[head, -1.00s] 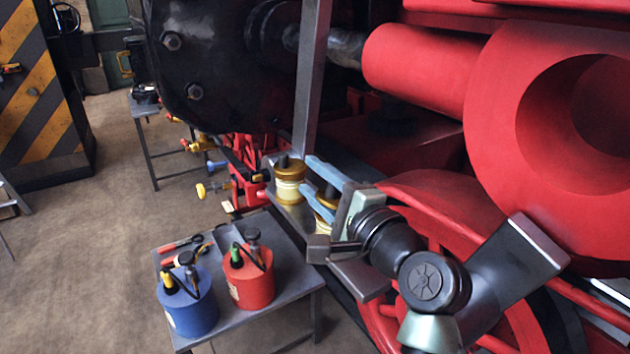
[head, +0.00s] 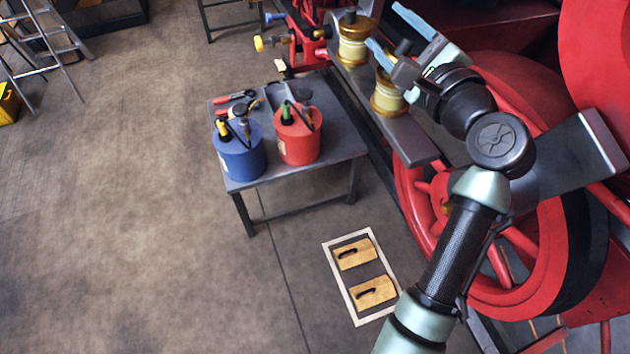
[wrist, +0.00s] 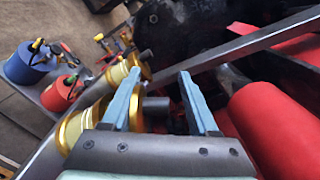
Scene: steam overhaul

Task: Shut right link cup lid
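Two pale link cups with brass-coloured rims stand on a grey bar beside the red engine. In the head view the right-hand, nearer cup (head: 388,98) is partly covered by my gripper (head: 384,25); the other cup (head: 354,45) stands farther back to the left. In the wrist view the nearer cup's brass rim (wrist: 72,130) shows at lower left, and a dark knob (wrist: 156,104) shows between my fingers. My gripper (wrist: 160,72) is open and empty, its blue fingers near the nearer cup's top. The lid is mostly hidden; I cannot tell its position.
A grey table (head: 335,150) carries a blue can (head: 240,155), a red can (head: 298,140) and hand tools. A slanting metal bar (wrist: 255,40) passes close beyond my fingertips. Red engine parts (wrist: 275,125) crowd the right.

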